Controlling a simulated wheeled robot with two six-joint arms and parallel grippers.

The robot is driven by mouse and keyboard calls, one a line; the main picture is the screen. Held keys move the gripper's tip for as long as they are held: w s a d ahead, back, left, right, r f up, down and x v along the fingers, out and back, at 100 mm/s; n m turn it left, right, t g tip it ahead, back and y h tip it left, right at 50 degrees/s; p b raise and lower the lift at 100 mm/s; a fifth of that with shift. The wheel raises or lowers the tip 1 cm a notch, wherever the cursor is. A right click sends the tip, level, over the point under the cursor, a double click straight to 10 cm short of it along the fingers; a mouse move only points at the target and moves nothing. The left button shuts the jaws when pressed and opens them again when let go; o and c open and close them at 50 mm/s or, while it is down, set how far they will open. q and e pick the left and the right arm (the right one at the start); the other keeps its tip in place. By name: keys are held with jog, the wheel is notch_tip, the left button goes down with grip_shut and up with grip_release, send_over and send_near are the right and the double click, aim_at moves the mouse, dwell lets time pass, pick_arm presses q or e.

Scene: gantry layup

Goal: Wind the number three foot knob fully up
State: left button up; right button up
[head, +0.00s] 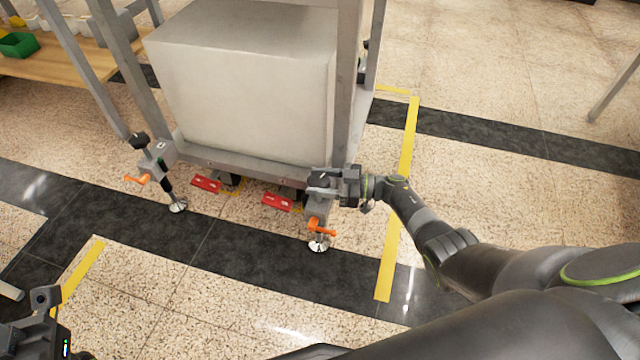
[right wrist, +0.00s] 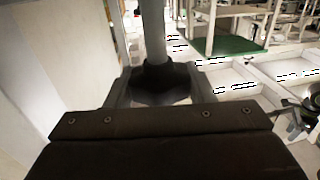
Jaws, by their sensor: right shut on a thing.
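A grey metal frame holds a large pale block (head: 245,90). At its near right corner stands a foot with a black knob (head: 319,181) on top, an orange lever (head: 320,227) and a round metal pad (head: 318,246) at the floor. My right gripper (head: 325,185) is shut on this black knob. In the right wrist view the dark knob (right wrist: 160,82) sits between the fingers, under a grey post. The knob's number cannot be read. Another foot with a black knob (head: 139,140) and an orange lever (head: 137,180) stands at the near left corner. My left gripper (head: 45,298) is at the lower left, its fingers unclear.
Two red pedals (head: 206,184) (head: 277,202) stick out below the frame's front edge. Yellow floor tape (head: 398,210) runs to the right of the frame. A wooden table (head: 60,62) with a green bin (head: 18,45) stands at the upper left. The floor in front is clear.

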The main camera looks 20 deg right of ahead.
dwell(0.3)
jog(key=o, duration=1)
jog(key=v, duration=1.7)
jog(key=shift+w+d, duration=0.15)
jog(key=shift+d, duration=0.15)
jog(key=shift+p, duration=0.3)
